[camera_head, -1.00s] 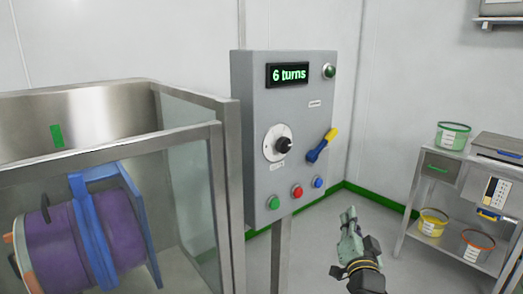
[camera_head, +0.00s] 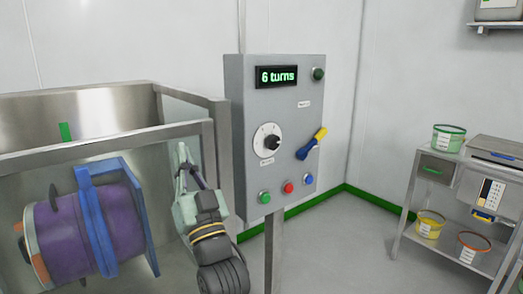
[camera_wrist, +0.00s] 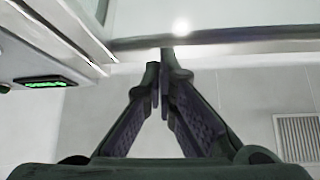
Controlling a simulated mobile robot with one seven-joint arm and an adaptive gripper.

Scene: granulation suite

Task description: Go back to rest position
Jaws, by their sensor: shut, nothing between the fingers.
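My gripper (camera_head: 182,168) is in the head view, left of the control panel and in front of the clear-walled enclosure. Its fingers point up and are closed with nothing between them. In the wrist view the two fingertips (camera_wrist: 164,80) meet, below a metal frame bar. The grey control panel (camera_head: 292,160) stands on a post. Its display (camera_head: 277,76) reads "6 turns".
The metal-framed enclosure (camera_head: 150,132) holds a purple drum (camera_head: 65,240) in a blue frame, close to my gripper. A shelf cart (camera_head: 405,240) with several tubs stands at the right. The floor between panel and cart is clear.

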